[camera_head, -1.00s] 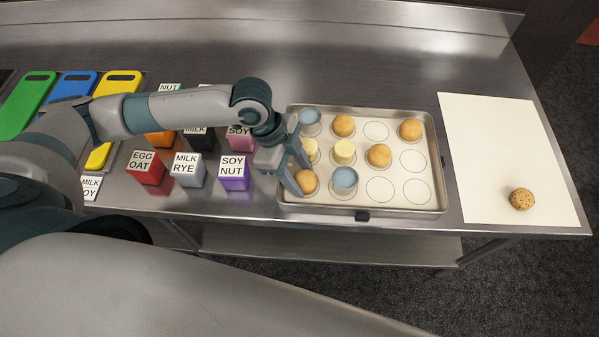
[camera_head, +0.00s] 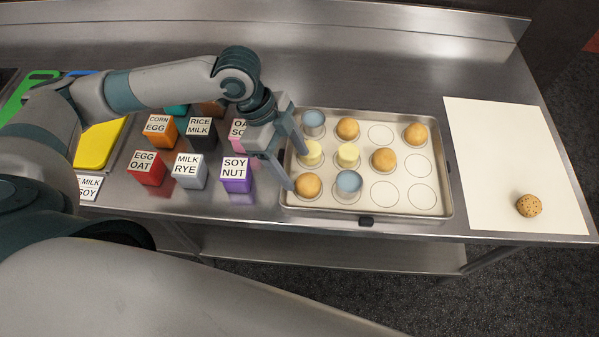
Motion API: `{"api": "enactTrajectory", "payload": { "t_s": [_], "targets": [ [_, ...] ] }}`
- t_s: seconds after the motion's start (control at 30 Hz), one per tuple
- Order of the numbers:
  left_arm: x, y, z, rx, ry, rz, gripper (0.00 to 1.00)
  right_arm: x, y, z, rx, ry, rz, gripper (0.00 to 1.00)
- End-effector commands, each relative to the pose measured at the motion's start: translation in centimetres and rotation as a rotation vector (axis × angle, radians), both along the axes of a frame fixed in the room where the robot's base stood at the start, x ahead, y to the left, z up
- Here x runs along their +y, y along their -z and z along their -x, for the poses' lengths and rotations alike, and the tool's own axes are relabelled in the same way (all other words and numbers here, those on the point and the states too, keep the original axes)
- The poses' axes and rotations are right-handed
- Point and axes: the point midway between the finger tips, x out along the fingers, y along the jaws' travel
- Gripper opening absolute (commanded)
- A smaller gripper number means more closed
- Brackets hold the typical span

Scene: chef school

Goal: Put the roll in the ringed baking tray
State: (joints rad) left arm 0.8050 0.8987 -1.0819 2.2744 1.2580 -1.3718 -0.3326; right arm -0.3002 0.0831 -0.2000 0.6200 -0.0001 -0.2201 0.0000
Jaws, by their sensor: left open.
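The ringed baking tray (camera_head: 452,205) lies on the steel table, its white base marked with rings. A plain brown roll (camera_head: 308,185) sits in its front-left ring. More plain rolls sit at the back (camera_head: 347,128), back right (camera_head: 415,134) and middle (camera_head: 383,160). A dark-speckled roll (camera_head: 529,205) lies on a white sheet (camera_head: 500,150) to the right. My left gripper (camera_head: 297,169) is open and empty at the tray's left side, its fingertips beside the front-left roll. My right gripper is not in view.
Blue cylinders (camera_head: 348,182) and yellow cylinders (camera_head: 348,154) occupy other rings. Several rings at the right and front are empty. Labelled cubes (camera_head: 237,174) stand left of the tray, with coloured boards (camera_head: 98,146) beyond. The sheet is otherwise clear.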

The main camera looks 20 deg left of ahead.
Motion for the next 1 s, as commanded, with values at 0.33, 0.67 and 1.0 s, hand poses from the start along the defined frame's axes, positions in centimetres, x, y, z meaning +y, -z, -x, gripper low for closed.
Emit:
{"api": "enactTrajectory", "payload": {
  "t_s": [0.33, 0.67, 1.0],
  "targets": [
    [2.0, -4.6, 0.0, -0.002, 0.0, 0.0, 0.65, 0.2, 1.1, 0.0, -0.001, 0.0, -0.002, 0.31],
    [2.2, -5.3, 0.1, 0.0, 0.0, -0.001, 0.65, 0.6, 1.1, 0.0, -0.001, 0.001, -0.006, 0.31],
    [2.2, -5.3, 0.0, 0.0, 0.0, 0.0, 0.65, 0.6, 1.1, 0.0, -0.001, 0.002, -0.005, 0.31]
  ]
}}
